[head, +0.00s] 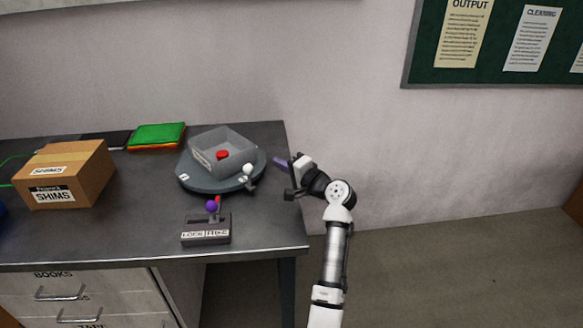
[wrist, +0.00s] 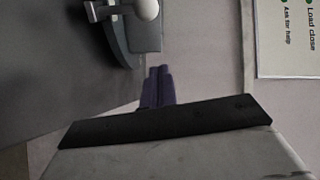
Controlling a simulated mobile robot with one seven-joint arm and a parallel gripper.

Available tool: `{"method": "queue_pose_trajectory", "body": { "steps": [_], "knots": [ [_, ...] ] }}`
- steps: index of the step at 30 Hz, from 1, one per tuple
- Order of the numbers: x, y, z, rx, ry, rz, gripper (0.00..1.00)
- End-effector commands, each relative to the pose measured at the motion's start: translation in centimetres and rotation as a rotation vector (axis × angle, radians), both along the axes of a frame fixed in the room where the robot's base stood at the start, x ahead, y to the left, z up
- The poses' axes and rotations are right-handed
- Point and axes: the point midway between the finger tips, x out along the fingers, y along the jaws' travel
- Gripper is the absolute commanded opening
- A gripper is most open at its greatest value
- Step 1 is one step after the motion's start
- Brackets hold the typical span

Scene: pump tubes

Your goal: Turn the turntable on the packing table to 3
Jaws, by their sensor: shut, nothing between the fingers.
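The turntable (head: 192,183) is a dark grey disc near the right end of the packing table (head: 140,225). A small white tag (head: 183,177) is on the left rim, too small to read. My gripper (head: 279,161) is shut and empty, just right of the turntable; its purple fingertips (wrist: 158,82) show together in the wrist view.
A lever with a purple ball (head: 211,206) stands on a labelled base (head: 206,236) in front of the turntable. A cardboard SHIMS box (head: 66,175) is at left, a green and orange stack (head: 157,136) at the back. The wall is behind; open floor lies right.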

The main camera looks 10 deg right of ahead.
Motion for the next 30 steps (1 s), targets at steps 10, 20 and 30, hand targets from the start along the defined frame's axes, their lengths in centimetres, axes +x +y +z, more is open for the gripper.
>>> {"method": "queue_pose_trajectory", "body": {
  "steps": [10,20,30],
  "knots": [
    [1.1,4.5,-0.6,-0.001,0.002,0.000,0.00],
    [0.7,5.4,-1.0,-0.002,-0.001,-0.001,0.00],
    [0.6,5.8,-0.9,-0.002,-0.001,-0.004,0.00]
  ]
}}
